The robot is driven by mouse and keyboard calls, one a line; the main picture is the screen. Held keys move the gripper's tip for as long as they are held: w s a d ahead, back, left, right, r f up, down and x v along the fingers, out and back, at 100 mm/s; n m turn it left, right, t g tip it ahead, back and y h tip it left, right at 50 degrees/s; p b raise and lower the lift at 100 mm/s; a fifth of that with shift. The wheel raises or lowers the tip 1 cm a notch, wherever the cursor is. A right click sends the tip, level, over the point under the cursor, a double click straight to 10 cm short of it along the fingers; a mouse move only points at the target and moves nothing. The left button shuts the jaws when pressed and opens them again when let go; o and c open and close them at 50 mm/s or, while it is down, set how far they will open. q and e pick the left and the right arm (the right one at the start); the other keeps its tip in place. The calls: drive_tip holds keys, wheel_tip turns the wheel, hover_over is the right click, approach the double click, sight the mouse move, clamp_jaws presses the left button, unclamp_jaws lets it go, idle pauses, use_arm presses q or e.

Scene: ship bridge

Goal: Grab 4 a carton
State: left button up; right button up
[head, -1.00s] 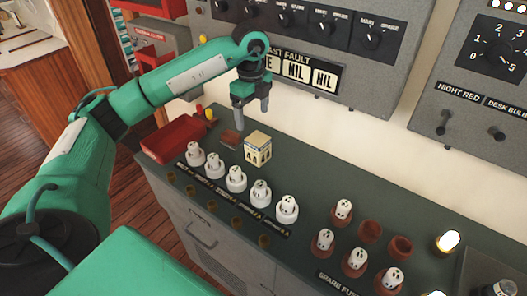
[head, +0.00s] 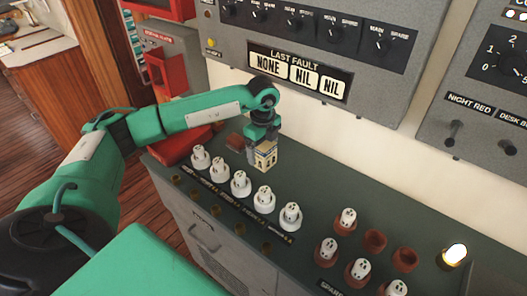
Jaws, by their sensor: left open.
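The carton (head: 264,158) is a small cream box with dark printing. It stands on the green-grey console top (head: 320,190), behind the row of white fuses. My left gripper (head: 263,144) points down right over the carton, with its fingers at the carton's upper part. The gripper is open, and its fingers partly cover the carton's top. I cannot tell whether a finger touches it. My right gripper is out of view.
Several white fuses (head: 241,183) stand in a row in front of the carton. More fuses and brown sockets (head: 375,240) are at the right. A red tray (head: 180,143) lies left, partly behind my arm. A grey panel (head: 300,50) rises behind.

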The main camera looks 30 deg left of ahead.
use_arm(q)
wheel_tip(320, 180, down, 3)
drive_tip(key=shift+w+f+p, duration=0.1)
drive_tip(key=shift+f+p, duration=0.1)
drive_tip(key=shift+p, duration=0.15)
drive_tip(key=shift+c, duration=0.2)
drive_tip(key=shift+r, duration=0.1)
drive_tip(key=c, duration=1.2)
